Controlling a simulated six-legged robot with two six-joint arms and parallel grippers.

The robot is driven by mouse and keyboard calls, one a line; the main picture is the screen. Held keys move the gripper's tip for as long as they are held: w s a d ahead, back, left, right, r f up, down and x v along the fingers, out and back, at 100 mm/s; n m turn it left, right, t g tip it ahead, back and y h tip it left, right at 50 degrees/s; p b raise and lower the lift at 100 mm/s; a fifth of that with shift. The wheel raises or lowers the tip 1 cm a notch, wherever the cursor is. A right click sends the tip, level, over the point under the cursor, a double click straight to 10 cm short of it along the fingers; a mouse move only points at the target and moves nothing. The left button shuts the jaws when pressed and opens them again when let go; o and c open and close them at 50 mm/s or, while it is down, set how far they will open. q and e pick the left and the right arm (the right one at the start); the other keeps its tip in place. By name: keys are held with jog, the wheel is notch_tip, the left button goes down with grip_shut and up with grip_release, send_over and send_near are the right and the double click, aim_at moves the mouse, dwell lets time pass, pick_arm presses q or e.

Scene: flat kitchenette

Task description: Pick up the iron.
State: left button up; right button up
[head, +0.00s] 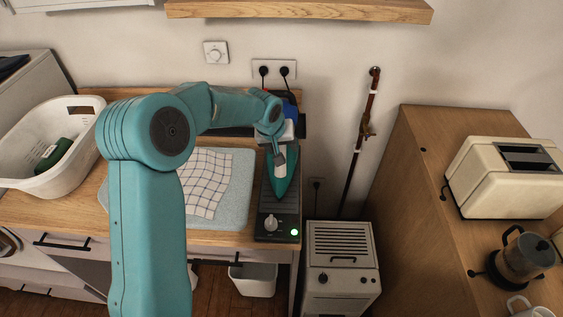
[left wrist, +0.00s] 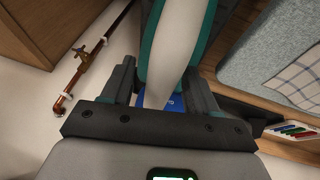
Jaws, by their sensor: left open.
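The iron (head: 288,188), teal with a pale handle, sits on a dark base unit (head: 268,228) with a knob and a lit green lamp, at the counter's right end. My left gripper (head: 279,157) is over the iron's handle, reaching in from behind and above. In the left wrist view, the iron's pale handle (left wrist: 176,45) lies between the two dark, open fingers of the gripper (left wrist: 160,88). Whether a finger touches the handle I cannot tell. My arm hides part of the counter. My right gripper is not in view.
A checked cloth (head: 205,180) lies on a grey-blue pad (head: 238,190) left of the iron. A white basket (head: 40,180) stands further left. A blue object (head: 290,106) is behind the iron. A white appliance (head: 341,245) and a wooden cabinet (head: 420,170) stand to the right.

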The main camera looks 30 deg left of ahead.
pick_arm(q)
jog(key=shift+w+a+f, duration=0.15)
jog(key=shift+w, duration=0.05)
jog(key=c, duration=1.1)
jog(key=shift+r, duration=0.2)
